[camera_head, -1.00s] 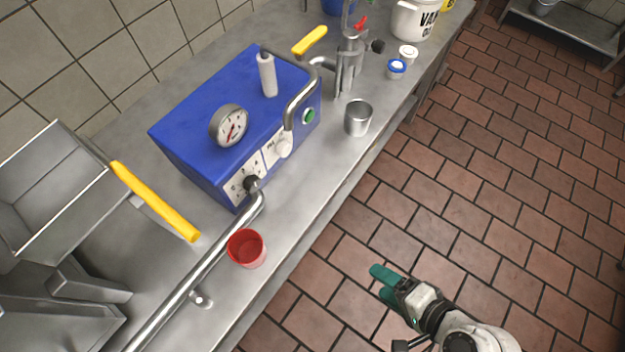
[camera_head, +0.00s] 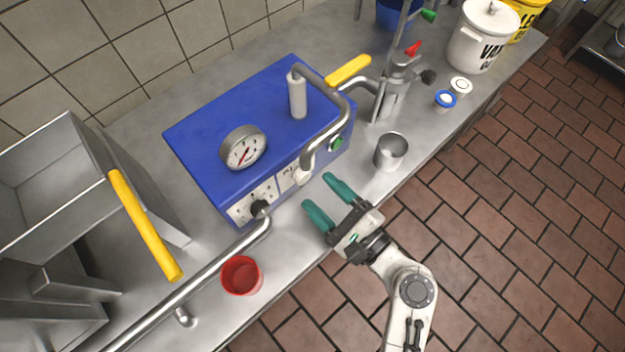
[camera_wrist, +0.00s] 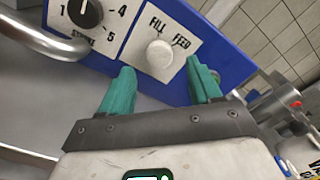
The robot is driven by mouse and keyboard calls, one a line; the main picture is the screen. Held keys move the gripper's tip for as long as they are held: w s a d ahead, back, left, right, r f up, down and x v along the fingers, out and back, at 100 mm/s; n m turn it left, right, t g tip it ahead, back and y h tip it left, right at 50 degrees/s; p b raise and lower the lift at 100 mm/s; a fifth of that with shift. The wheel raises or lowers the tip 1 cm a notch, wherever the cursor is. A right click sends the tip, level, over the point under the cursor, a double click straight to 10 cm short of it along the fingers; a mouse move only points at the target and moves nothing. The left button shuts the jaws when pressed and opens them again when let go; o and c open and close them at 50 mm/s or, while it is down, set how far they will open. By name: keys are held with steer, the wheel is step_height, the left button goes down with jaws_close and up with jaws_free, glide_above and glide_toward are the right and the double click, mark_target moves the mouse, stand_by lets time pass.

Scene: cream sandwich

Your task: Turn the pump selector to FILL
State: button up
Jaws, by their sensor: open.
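The blue pump unit (camera_head: 215,135) stands on the steel counter. Its pump selector is a white round knob (camera_wrist: 160,54) on a white plate marked FILL at left and FEED at right in the wrist view; in the head view the knob (camera_head: 303,177) is partly behind the bent pipe. I cannot make out clearly which way its pointer is set. My gripper (camera_head: 325,198) is open and empty, in front of the pump's front face. In the wrist view the knob shows between the green fingertips (camera_wrist: 158,82), apart from them.
A black numbered dial (camera_wrist: 86,12) sits left of the selector. A steel pipe (camera_head: 205,272) runs along the counter. A red cup (camera_head: 242,276) and a steel cup (camera_head: 390,151) stand near the front edge. A green button (camera_head: 336,143) is on the pump.

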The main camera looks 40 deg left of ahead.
mark_target(306, 180)
steer(key=shift+w+a, duration=0.1)
steer(key=shift+a, duration=1.7)
steer(key=shift+c, duration=0.3)
steer(key=c, duration=1)
